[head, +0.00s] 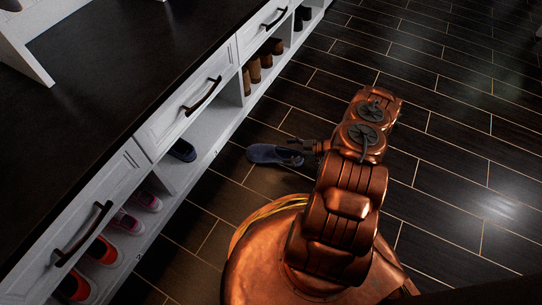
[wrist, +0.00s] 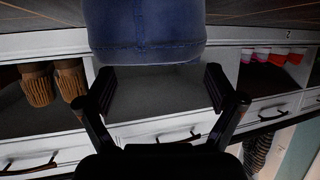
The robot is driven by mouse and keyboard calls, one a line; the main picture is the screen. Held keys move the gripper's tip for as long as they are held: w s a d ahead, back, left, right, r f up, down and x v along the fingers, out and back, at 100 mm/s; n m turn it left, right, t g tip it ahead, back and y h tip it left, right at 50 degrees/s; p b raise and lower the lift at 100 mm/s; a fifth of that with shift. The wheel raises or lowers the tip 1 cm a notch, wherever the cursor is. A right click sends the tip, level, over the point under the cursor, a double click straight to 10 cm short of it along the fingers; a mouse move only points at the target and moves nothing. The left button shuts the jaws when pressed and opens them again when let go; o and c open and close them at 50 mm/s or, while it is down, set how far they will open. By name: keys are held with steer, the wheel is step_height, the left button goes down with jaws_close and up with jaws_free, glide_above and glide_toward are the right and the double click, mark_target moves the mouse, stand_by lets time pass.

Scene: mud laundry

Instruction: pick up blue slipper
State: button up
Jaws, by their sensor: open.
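A blue slipper (head: 266,154) lies on the dark tiled floor in the head view, just in front of the white shelf unit. My gripper (head: 297,145) is at the slipper's right end, low over the floor, and partly covers it. In the wrist view the blue slipper (wrist: 146,35) is large and close at the top centre. My open gripper (wrist: 158,82) has its two fingers apart, with the slipper's near edge just beyond and between the tips. Nothing is held. I cannot tell whether the fingers touch the slipper.
The white shelf unit (head: 212,139) runs along the left with drawers above open cubbies. A dark blue shoe (head: 183,150) sits in one cubby, brown boots (head: 254,69) farther back, and pink and orange shoes (head: 103,249) nearer. The floor (head: 440,150) to the right is clear.

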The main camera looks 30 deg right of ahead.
mark_target(278, 151)
steer(key=b+x, duration=0.2)
steer(key=x, duration=0.2)
steer(key=shift+w+d+f+b, duration=0.1)
steer(key=shift+f+b, duration=0.1)
steer(key=shift+b, duration=0.1)
steer(key=shift+w+a, duration=0.25)
steer(key=shift+a, duration=0.05)
steer(key=shift+c, duration=0.4)
steer(key=c, duration=1.2)
steer(key=shift+r, duration=0.1)
steer(key=shift+c, duration=0.2)
